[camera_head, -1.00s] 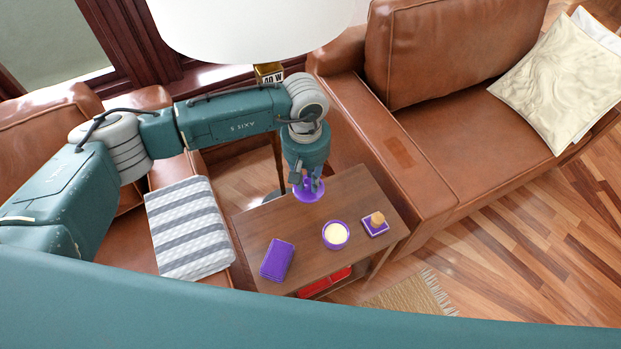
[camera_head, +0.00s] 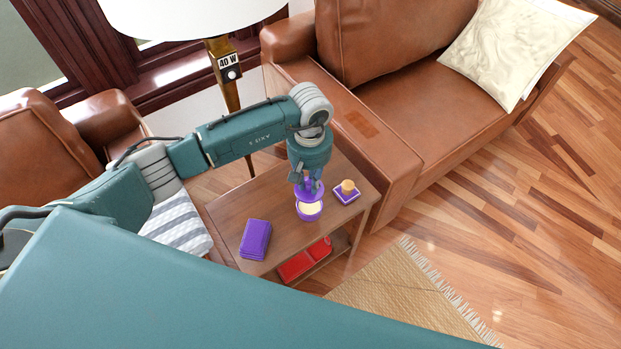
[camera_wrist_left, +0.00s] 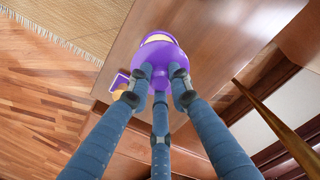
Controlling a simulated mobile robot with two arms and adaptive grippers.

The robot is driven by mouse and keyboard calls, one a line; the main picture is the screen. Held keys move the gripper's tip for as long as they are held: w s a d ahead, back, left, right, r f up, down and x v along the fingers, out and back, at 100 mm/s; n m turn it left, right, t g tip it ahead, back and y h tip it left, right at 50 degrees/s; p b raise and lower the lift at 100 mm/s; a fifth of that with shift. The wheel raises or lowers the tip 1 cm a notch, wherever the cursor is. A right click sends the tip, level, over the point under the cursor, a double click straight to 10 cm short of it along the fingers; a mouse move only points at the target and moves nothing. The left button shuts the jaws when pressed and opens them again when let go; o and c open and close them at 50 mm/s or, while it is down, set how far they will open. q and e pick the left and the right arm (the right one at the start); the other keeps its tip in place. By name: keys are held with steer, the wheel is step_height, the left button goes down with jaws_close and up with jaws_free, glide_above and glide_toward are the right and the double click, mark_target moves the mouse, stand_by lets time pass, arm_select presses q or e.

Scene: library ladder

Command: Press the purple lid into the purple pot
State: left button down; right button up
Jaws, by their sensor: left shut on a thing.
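The purple pot (camera_head: 309,212) stands upright on the wooden side table, with a pale cream inside showing. My left gripper (camera_head: 307,184) is shut on the purple lid (camera_head: 301,193), seemingly by its knob. The lid is over the back part of the pot, and the front of the opening is uncovered. In the left wrist view the lid (camera_wrist_left: 158,58) is between my fingertips (camera_wrist_left: 160,82), with the pot's cream inside (camera_wrist_left: 157,38) showing past its edge. Whether lid and pot touch, I cannot tell. My right gripper is not in view.
The side table (camera_head: 285,235) also bears a purple box-like block (camera_head: 255,239) and a small purple-based item with a tan knob (camera_head: 347,189). Red things (camera_head: 300,262) lie on the lower shelf. A lamp (camera_head: 226,75) stands behind, and a leather sofa (camera_head: 400,120) is at the right.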

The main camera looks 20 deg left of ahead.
mark_target(310, 193)
arm_select(q)
step_height(310, 193, down, 2)
steer(key=shift+d+b, duration=0.1)
steer(key=shift+b, duration=0.5)
steer(key=shift+s+f, duration=0.1)
steer(key=shift+f, duration=0.3)
steer(key=shift+f+b, duration=0.75)
steer(key=shift+f, duration=0.05)
steer(key=shift+f+b, duration=0.3)
steer(key=shift+f, duration=0.35)
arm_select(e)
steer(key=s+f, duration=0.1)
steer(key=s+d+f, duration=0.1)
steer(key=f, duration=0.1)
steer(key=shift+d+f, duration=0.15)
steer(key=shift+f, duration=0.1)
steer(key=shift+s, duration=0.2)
arm_select(q)
steer(key=shift+b, duration=0.3)
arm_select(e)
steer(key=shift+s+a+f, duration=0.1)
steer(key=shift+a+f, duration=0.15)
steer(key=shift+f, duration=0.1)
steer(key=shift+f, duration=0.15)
